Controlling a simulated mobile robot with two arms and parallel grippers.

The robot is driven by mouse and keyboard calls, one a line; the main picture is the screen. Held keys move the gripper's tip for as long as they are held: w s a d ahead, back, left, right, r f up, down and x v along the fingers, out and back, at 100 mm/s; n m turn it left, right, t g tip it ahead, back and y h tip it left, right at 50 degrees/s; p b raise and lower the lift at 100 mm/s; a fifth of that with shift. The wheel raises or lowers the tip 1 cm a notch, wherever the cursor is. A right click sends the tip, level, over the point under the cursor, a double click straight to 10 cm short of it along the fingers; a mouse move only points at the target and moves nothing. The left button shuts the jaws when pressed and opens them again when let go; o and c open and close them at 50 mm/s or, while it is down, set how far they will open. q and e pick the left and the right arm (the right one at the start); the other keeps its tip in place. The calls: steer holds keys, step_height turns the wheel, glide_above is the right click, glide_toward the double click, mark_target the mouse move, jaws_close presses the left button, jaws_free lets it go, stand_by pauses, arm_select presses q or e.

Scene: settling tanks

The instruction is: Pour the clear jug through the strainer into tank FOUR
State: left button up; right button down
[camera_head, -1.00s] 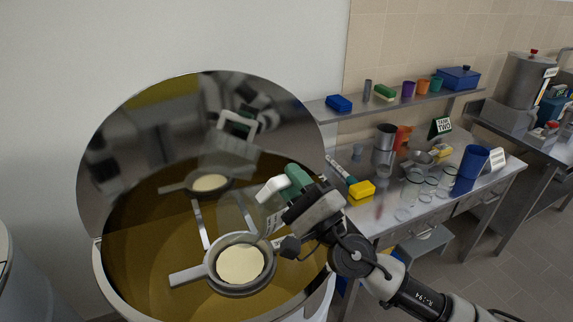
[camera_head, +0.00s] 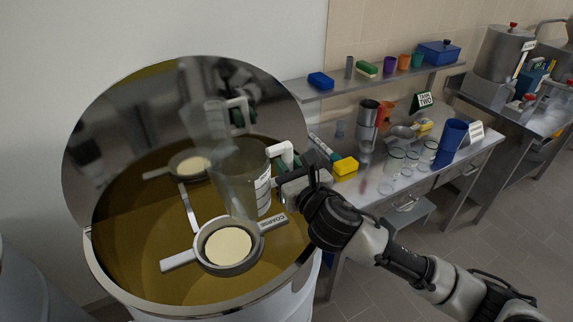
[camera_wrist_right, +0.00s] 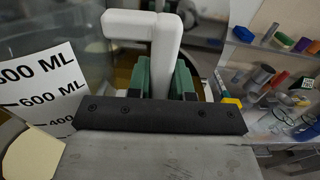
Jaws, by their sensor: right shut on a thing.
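My right gripper (camera_head: 283,170) is shut on the white handle (camera_wrist_right: 142,45) of the clear jug (camera_head: 238,178). In the wrist view its green fingers (camera_wrist_right: 165,80) flank the handle, and the jug's ML scale (camera_wrist_right: 45,95) shows at left. The jug looks close to upright, above and behind the strainer; I cannot make out its contents. The grey strainer (camera_head: 204,258), with a pale disc in it and a COARSE label on one arm, lies across the open tank (camera_head: 140,245) of amber liquid. No number shows on this tank. My left gripper is not in view.
A mirror-like raised lid (camera_head: 110,125) stands behind the tank and reflects the strainer and jug.

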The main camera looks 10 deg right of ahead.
mark_target(291, 150)
steer(key=shift+r, duration=2.55)
